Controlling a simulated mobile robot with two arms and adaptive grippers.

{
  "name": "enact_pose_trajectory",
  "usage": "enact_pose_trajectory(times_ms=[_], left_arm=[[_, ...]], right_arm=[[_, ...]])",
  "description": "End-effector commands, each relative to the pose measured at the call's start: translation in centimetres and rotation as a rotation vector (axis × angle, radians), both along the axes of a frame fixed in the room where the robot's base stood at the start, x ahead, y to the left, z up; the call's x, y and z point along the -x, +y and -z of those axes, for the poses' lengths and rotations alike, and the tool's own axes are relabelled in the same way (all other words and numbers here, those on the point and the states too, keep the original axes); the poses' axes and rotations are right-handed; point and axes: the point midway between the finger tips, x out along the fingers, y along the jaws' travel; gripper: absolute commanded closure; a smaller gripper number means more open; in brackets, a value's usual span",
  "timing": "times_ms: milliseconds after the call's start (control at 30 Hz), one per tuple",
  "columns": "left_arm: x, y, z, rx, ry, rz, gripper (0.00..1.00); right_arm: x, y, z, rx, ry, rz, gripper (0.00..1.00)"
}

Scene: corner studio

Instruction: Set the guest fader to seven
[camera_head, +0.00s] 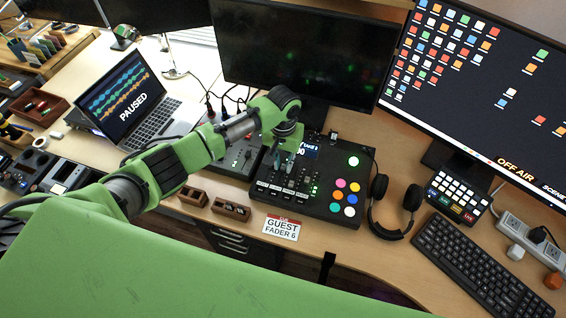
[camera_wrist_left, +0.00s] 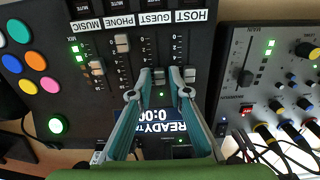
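The mixer (camera_head: 325,208) is a black console with a lit screen, coloured pads and a row of faders labelled MUSIC, PHONE, GUEST and HOST; it appears upside down in the left wrist view (camera_wrist_left: 60,95). The guest fader (camera_wrist_left: 158,76) has a small pale cap below its GUEST label. My left gripper (camera_wrist_left: 161,74) has two teal fingers spread apart. Their tips lie to either side of the guest cap; contact cannot be told. It also shows over the faders in the head view (camera_head: 282,160). A card (camera_head: 281,228) seems to read "GUEST FADER 6". My right gripper is not visible.
The host fader (camera_wrist_left: 189,74) is close beside one fingertip; the phone fader (camera_wrist_left: 122,44) is on the other side. A second mixer (camera_head: 238,158) adjoins. Headphones (camera_head: 393,212) lie to the right, a laptop (camera_head: 135,100) to the left. The monitor (camera_head: 300,60) stands behind.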

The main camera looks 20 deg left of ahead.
Motion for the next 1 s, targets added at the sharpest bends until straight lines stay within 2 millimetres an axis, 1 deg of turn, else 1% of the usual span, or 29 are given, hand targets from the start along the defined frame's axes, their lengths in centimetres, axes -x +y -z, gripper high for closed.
enact_pose_trajectory(times_ms=[33, 133, 233, 500, 600, 700, 833, 1000], left_arm=[[0.0, 0.0, 0.0, 0.0, 0.0, 0.0, 0.83], [-0.1, 0.0, -0.6, 0.001, -0.002, 0.0, 0.83], [-0.1, 0.0, -2.0, 0.001, -0.003, 0.001, 0.83], [-0.1, 0.0, -7.8, 0.001, -0.004, 0.001, 0.83], [-0.1, 0.0, -9.5, 0.002, -0.003, 0.001, 0.83], [-0.1, 0.0, -10.9, 0.001, -0.002, 0.001, 0.83], [-0.1, 0.0, -11.8, 0.0, -0.001, -0.001, 0.83], [0.0, 0.0, -12.0, -0.001, 0.001, -0.001, 0.83]], right_arm=[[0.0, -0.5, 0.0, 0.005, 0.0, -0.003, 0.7], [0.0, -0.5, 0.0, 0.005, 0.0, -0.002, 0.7], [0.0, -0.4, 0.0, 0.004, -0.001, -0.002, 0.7], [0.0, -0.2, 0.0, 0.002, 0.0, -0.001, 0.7], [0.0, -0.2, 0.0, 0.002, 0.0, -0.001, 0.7], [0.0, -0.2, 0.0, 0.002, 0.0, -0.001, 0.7], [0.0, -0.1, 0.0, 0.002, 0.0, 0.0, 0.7], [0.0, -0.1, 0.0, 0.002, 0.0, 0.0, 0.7]])
